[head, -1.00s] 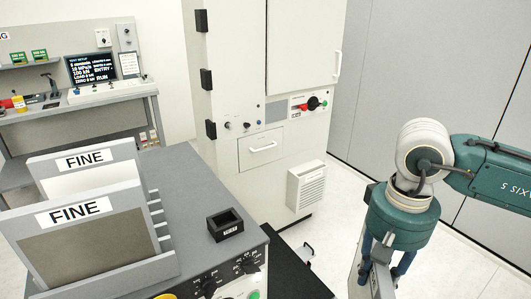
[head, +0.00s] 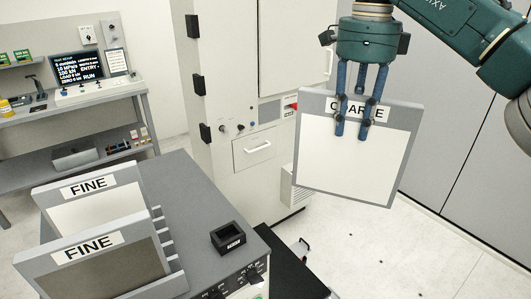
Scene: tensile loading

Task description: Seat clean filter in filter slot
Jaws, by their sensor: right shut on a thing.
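My right gripper (head: 363,128) is shut on the top edge of a framed filter panel labelled COARSE (head: 340,170). The panel has a grey frame and a clean white face. It hangs nearly upright, slightly tilted, in front of the white cabinet's right side and above the floor, apart from other things. Two filters labelled FINE stand in a rack on the grey bench at left: the rear one (head: 95,212) has a white face, the front one (head: 110,270) a dark grey-brown face. Slotted rack edges (head: 168,240) show at their right. My left gripper is not in view.
A small black box (head: 228,238) sits on the grey bench top (head: 185,185). The white cabinet (head: 225,90) with a handled drawer stands behind. A workbench with a screen (head: 77,65) is at the back left. The floor at right (head: 430,250) is mostly clear.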

